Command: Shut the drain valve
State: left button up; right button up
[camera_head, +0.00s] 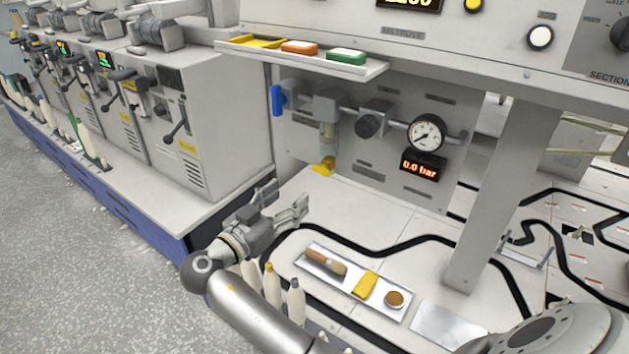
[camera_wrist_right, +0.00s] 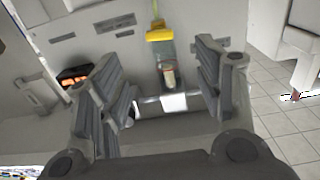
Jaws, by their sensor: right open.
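A panel holds an air unit with a clear filter bowl (camera_head: 328,135). A yellow part (camera_head: 324,167), which looks like the drain valve, sits at the bottom of the bowl. In the right wrist view, which is upside down, the yellow part (camera_wrist_right: 159,34) is at the top, above the bowl (camera_wrist_right: 167,76). My right gripper (camera_head: 288,200) is open and empty, below and left of the yellow part, apart from it. In the right wrist view the open fingers (camera_wrist_right: 166,88) frame the bowl. I cannot tell the valve's position. My left gripper is not in view.
A blue handle (camera_head: 278,100) is left of the bowl. A gauge (camera_head: 427,133) and a display (camera_head: 423,166) reading 0.0 bar are to its right. A shelf (camera_head: 375,68) with coloured items overhangs. A tray (camera_head: 352,291) with a brush lies below. A post (camera_head: 500,190) stands at right.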

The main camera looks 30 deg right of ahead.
aim_at(318, 172)
jog(key=shift+m, duration=0.6)
jog(key=x, duration=1.1)
jog(key=shift+s, duration=0.1)
jog(key=shift+c, duration=0.3)
